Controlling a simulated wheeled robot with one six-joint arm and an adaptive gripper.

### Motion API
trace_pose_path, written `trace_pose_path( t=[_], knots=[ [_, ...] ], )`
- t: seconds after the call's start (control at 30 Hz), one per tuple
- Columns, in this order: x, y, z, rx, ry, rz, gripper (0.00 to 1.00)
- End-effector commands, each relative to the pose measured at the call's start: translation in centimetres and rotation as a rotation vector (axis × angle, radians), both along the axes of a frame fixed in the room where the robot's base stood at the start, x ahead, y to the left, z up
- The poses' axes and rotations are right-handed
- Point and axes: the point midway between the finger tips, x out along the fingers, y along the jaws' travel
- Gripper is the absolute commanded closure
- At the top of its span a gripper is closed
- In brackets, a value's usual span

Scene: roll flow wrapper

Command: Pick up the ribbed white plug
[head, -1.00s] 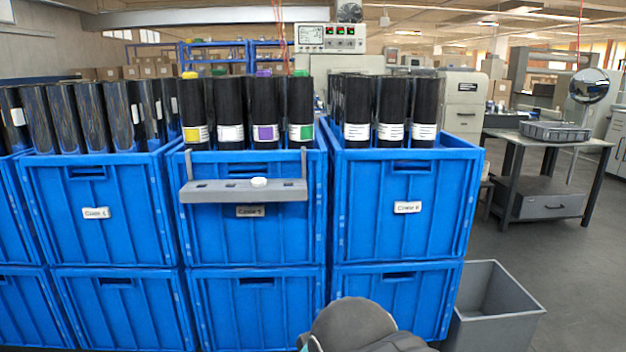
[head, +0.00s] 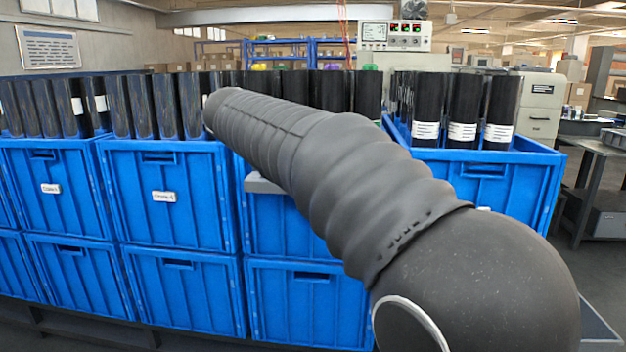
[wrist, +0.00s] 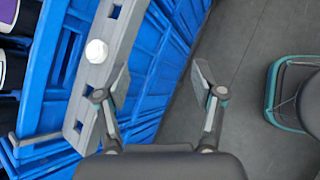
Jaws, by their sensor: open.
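The white plug (wrist: 96,52) is a small round white piece seated on the grey shelf bar (wrist: 88,85) in the wrist view; its ribs are too small to make out. My gripper (wrist: 162,85) is open and empty. Its fingers are to the right of the plug and apart from it, with the near finger beside the bar's edge. In the head view my arm covers the plug and most of the bar; only the bar's left end (head: 262,185) shows. My gripper is not visible there.
The bar has several dark slots and hangs on the front of a blue crate (wrist: 165,50). Black rolls (head: 465,105) stand in the crates behind. Bare grey floor (wrist: 250,35) lies right of the gripper in the wrist view.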

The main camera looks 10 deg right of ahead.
Motion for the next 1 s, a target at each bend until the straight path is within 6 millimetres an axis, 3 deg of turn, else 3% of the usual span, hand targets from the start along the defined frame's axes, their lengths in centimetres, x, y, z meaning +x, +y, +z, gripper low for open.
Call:
trace_pose_path(
  t=[0.03, 0.2, 0.33, 0.5, 0.63, 1.0],
  knots=[
    [1.8, 1.5, 0.4, -0.071, 0.036, 0.04, 0.32],
    [5.5, 5.3, 2.1, -0.29, 0.147, 0.13, 0.32],
    [7.0, 7.7, 2.8, -0.405, 0.212, 0.162, 0.32],
    [7.8, 9.2, 3.2, -0.479, 0.257, 0.175, 0.32],
    [8.2, 8.5, 2.9, -0.494, 0.268, 0.174, 0.32],
    [10.4, 3.2, 0.5, -0.492, 0.267, 0.175, 0.32]
  ],
)
